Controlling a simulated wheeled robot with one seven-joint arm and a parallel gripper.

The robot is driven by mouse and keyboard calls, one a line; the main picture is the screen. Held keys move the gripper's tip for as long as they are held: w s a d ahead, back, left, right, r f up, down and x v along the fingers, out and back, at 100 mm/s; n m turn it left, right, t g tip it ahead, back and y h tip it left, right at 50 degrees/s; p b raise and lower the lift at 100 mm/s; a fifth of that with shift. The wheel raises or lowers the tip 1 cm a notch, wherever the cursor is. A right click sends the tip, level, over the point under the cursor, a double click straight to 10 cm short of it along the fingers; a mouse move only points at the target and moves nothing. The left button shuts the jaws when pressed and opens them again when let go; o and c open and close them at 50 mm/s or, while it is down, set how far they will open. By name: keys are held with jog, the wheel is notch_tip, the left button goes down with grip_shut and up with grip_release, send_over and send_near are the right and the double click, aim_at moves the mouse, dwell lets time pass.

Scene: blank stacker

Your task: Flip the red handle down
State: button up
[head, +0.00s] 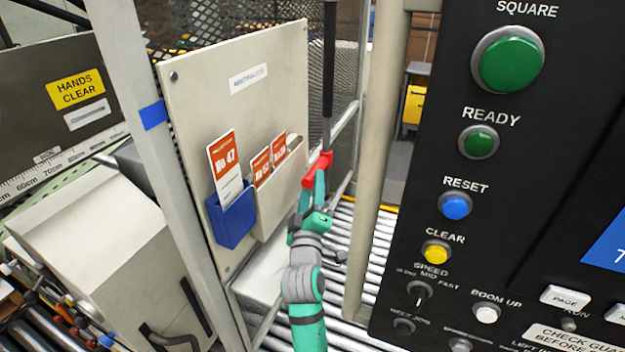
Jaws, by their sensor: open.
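The red handle (321,163) is a small red piece at the lower end of a dark rod (329,75) that comes down from the top, right of the cream panel. My teal and grey arm reaches up from the bottom middle. My gripper (316,184) is open, with its fingers right at the underside of the red handle. The fingers and the handle overlap in this view, so I cannot tell whether they touch or whether the handle lies between them.
A cream panel (270,75) with a blue card pocket (231,222) stands to the left. A black control console (420,150) with buttons fills the right. A cream post (378,150) stands close right of my arm. A roller conveyor (372,265) lies below.

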jog(key=v, duration=0.7)
jog(key=shift+s, duration=0.25)
jog(key=shift+a, duration=0.1)
jog(key=shift+f, duration=0.1)
jog(key=s+a+f+m+g, duration=0.25)
jog(key=s+f+m, duration=0.35)
jog(key=s+f, duration=1.55)
jog(key=s+d+m+g, duration=0.1)
jog(key=s+d+m, duration=0.1)
jog(key=s, duration=1)
jog(key=s+d+f+m+g+y, duration=0.1)
jog(key=s+m, duration=0.2)
jog(key=s, duration=0.9)
jog(key=shift+s+d+f, duration=0.3)
jog(key=shift+s+d, duration=0.1)
jog(key=shift+g, duration=0.25)
jog(key=shift+c, duration=0.6)
